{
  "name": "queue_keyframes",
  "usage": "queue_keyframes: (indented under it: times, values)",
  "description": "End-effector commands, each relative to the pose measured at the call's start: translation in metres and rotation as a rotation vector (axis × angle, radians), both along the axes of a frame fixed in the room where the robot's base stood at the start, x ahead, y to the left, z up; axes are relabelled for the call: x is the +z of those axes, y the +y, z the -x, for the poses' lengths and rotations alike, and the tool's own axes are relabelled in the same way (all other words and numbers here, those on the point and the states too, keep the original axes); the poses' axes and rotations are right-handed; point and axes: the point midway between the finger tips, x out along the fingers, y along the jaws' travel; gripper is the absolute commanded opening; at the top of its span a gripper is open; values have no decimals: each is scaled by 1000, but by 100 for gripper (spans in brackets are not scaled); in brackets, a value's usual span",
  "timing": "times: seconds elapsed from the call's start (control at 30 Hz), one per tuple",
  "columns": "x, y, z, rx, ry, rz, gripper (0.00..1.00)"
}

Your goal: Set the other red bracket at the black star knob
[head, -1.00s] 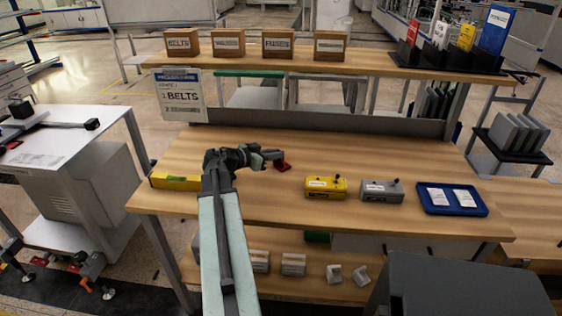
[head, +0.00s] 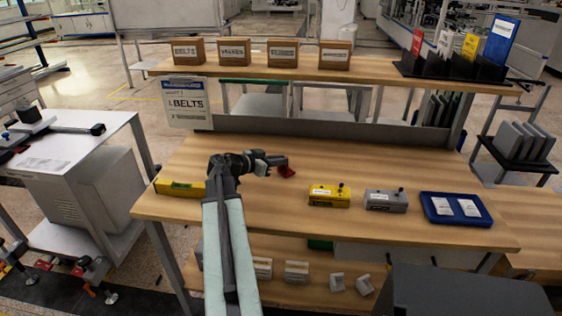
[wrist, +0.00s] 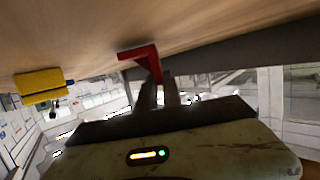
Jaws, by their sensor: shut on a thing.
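A red bracket (head: 286,171) is at my gripper's tip over the middle of the wooden bench. My gripper (head: 275,161) is shut on it. In the wrist view, the L-shaped bracket (wrist: 152,62) shows at the ends of the two dark fingers of my gripper (wrist: 158,92). Its flat leg faces the bench top, and I cannot tell if it touches the wood. I cannot make out a black star knob for certain. Small black knobs show on the yellow box (head: 328,197) and the grey box (head: 385,201), but their shape is too small to tell.
A blue tray (head: 432,216) with two white cards lies at the bench's right. A yellow bar (head: 180,188) lies at its left edge. A shelf (head: 385,66) with brown boxes runs above the back. Bare bench lies behind the yellow and grey boxes.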

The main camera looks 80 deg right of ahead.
Motion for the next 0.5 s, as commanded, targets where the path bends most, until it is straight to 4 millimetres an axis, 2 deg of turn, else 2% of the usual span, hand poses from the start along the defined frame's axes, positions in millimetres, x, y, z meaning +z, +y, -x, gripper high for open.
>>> queue_keyframes:
  times: [0.03, 0.3, 0.4, 0.5]
  values:
    - [13, 0, 0, 0, 1, 1, 0]
    - [71, 0, 0, 0, 1, 1, 0]
    - [88, 0, 0, 0, 1, 1, 0]
    - [96, 0, 0, 0, 1, 1, 0]
